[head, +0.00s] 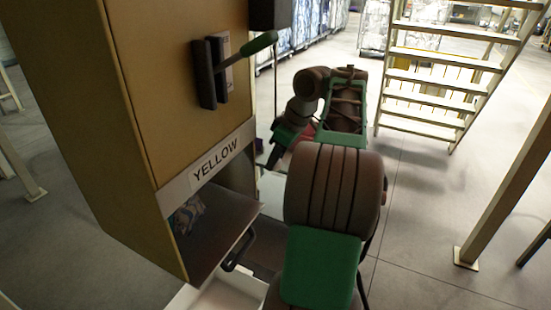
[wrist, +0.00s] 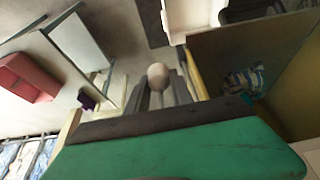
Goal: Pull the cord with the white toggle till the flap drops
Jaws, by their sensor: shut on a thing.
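The white toggle (wrist: 158,76), a pale ball, sits between the two dark fingers of my gripper (wrist: 160,92) in the wrist view. My gripper is shut on it. In the head view my gripper (head: 273,156) is just right of the cabinet (head: 185,85), largely behind my own arm, and the toggle is hidden. The thin dark cord (head: 275,85) hangs from a black box (head: 269,14) down towards my gripper. Below the YELLOW label (head: 215,160) the cabinet front is open, with a blue-and-white bag (head: 187,215) inside. I cannot tell which panel is the flap.
A lever with a green grip (head: 258,44) sticks out from the cabinet front. A white tray (head: 205,298) lies below the opening, near a black handle (head: 238,250). Steps (head: 440,85) and a post (head: 510,175) stand at right. Floor between is clear.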

